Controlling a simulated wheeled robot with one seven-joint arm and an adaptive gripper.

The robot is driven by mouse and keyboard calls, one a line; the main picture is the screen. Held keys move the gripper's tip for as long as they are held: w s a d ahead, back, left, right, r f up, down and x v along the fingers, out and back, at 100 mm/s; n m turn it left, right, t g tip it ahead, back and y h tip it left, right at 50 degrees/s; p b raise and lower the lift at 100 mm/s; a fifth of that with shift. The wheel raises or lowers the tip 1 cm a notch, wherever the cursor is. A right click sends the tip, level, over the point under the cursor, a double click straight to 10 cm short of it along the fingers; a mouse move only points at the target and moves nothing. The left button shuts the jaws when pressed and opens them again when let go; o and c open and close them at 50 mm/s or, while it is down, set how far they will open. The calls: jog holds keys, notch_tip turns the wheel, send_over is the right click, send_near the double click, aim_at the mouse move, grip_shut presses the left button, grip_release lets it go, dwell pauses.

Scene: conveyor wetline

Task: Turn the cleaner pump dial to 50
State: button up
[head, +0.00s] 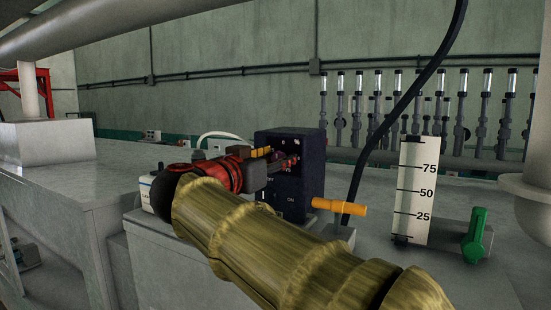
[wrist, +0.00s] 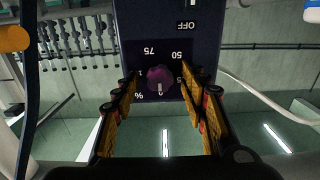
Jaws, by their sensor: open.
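The cleaner pump (head: 290,200) is a dark blue box with a panel facing my gripper; its panel also shows upside down in the wrist view (wrist: 160,20). The dial (wrist: 159,76) is a small round purple knob. Its pale pointer mark lies toward the 0. The 75 and 50 marks are readable; 25 is partly hidden by a finger. My gripper (wrist: 158,88) is open, one finger on each side of the dial with gaps showing. In the head view my gripper (head: 278,160) is at the panel and hides the dial.
An orange handle or nozzle (head: 338,206) sticks out right of the pump. A white gauge marked 25, 50, 75 (head: 415,185) and a green valve handle (head: 475,235) stand further right. A black hose (head: 405,100) hangs behind. Grey pipes (head: 487,110) line the back.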

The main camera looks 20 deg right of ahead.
jog(key=shift+c, duration=0.7)
grip_shut()
jog(key=shift+n, duration=0.3)
